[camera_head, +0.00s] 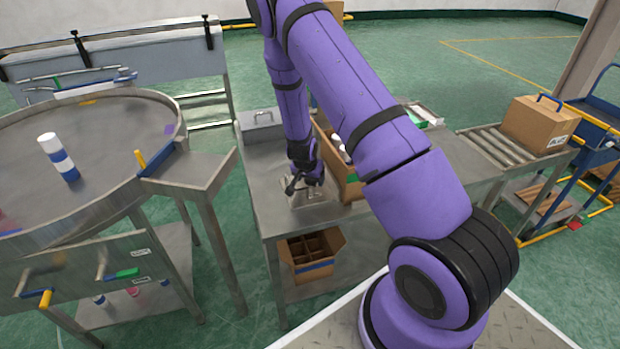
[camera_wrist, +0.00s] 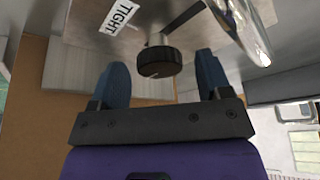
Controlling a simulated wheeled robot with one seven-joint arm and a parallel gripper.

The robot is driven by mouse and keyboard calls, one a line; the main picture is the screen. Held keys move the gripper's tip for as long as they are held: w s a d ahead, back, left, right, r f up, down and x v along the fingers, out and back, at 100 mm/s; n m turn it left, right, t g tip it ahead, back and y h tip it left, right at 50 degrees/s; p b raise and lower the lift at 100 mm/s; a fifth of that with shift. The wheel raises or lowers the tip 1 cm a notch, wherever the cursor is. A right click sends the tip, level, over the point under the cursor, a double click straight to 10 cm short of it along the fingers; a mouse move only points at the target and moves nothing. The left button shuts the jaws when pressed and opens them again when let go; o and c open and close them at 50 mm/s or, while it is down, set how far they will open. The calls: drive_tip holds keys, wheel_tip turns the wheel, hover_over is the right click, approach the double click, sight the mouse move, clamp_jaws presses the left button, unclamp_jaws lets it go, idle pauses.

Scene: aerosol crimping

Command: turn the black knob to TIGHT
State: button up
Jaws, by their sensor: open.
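The black knob (camera_wrist: 159,63) shows in the wrist view as a short, dark, ribbed cylinder on a grey metal mount. My gripper (camera_wrist: 162,59) is open, with one blue finger to the left of the knob and one to the right. Gaps show on both sides, so neither finger appears to touch it. A white TIGHT label (camera_wrist: 119,16) is above and left of the knob, tilted in the picture. In the head view my gripper (camera_head: 304,185) is low over the middle metal table (camera_head: 262,172); the knob cannot be made out there.
A cardboard box (camera_head: 345,178) stands close to the right of my gripper in the head view. A shiny metal part (camera_wrist: 240,30) lies near the right finger in the wrist view. A round table (camera_head: 100,115) with a blue-and-white can (camera_head: 58,157) is at left.

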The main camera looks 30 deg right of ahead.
drive_tip(key=c, duration=0.9)
drive_tip(key=m+g, duration=0.1)
drive_tip(key=m, duration=0.1)
drive_tip(key=shift+w+a+m+h, duration=0.1)
drive_tip(key=shift+w+m+h, duration=0.05)
drive_tip(key=shift+m+h, duration=0.2)
drive_tip(key=m+g, duration=0.1)
drive_tip(key=m, duration=0.1)
drive_tip(key=m+g, duration=0.1)
drive_tip(key=m, duration=0.2)
drive_tip(key=shift+w+m, duration=0.15)
drive_tip(key=shift+m, duration=0.1)
drive_tip(key=m+g, duration=0.2)
drive_tip(key=m, duration=0.3)
drive_tip(key=shift+w, duration=0.15)
drive_tip(key=m+y, duration=0.1)
drive_tip(key=m, duration=0.1)
drive_tip(key=m+g+y, duration=0.1)
drive_tip(key=m, duration=0.1)
drive_tip(key=shift+w+d, duration=0.1)
drive_tip(key=shift+d, duration=0.1)
drive_tip(key=shift+m, duration=0.5)
